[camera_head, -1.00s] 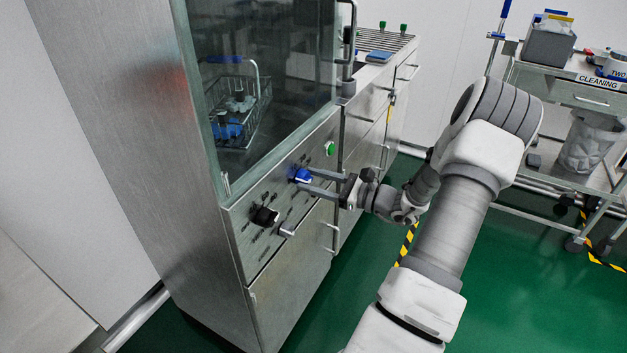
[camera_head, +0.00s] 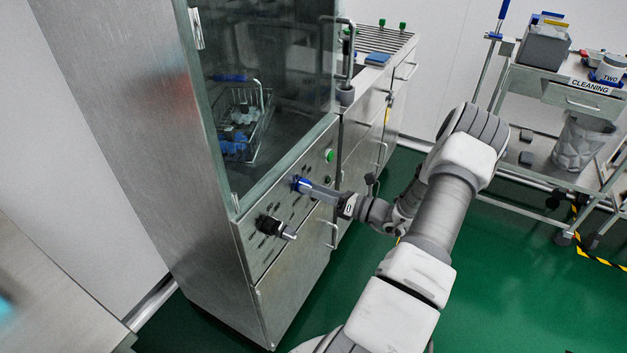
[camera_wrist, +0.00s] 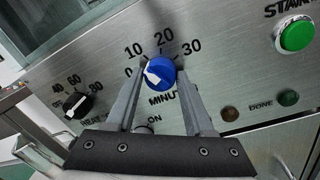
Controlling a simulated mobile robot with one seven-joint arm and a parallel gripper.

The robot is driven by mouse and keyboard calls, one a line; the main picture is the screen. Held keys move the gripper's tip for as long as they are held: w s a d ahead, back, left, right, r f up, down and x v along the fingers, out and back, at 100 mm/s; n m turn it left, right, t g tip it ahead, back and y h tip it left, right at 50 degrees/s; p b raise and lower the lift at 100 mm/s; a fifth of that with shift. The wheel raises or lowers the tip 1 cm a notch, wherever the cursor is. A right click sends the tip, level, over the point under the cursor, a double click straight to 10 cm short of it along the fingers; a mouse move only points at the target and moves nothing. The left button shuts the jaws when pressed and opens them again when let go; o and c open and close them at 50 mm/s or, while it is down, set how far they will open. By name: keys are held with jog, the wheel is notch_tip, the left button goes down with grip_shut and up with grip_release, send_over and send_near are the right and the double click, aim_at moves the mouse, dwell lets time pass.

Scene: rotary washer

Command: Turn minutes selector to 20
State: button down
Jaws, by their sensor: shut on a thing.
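The blue minutes selector (camera_wrist: 160,72) is a round knob on the steel panel, with 0, 10, 20 and 30 printed around its left and upper side. Its white mark sits on the left part of the knob, on the side of 0 and 10; the exact reading is hard to tell. My gripper (camera_wrist: 162,74) has one finger on each side of the knob and is shut on it. In the head view, my gripper (camera_head: 302,185) reaches the selector (camera_head: 297,183) from the right, its fingers partly covering it.
A black knob (camera_wrist: 77,105) marked 40, 60, 80 is left of the selector. The green START button (camera_wrist: 295,36) is upper right, with small lamps (camera_wrist: 288,98) below it. The glass door (camera_head: 270,90) is above the panel. A cleaning cart (camera_head: 560,100) stands right.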

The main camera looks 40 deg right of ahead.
jog(key=shift+f+m+t+h+p, duration=0.25)
jog(key=shift+m+p, duration=1)
jog(key=shift+m, duration=1.35)
jog(key=shift+r+m+t+h+p, duration=0.1)
jog(key=shift+m+h+p, duration=0.25)
jog(key=shift+m+p, duration=1.55)
jog(key=shift+s+f+m+b, duration=0.1)
jog(key=shift+m+b, duration=0.6)
jog(key=shift+m, duration=0.1)
jog(key=shift+c, duration=1.6)
grip_release()
jog(key=v, duration=1.7)
jog(key=shift+d, duration=0.15)
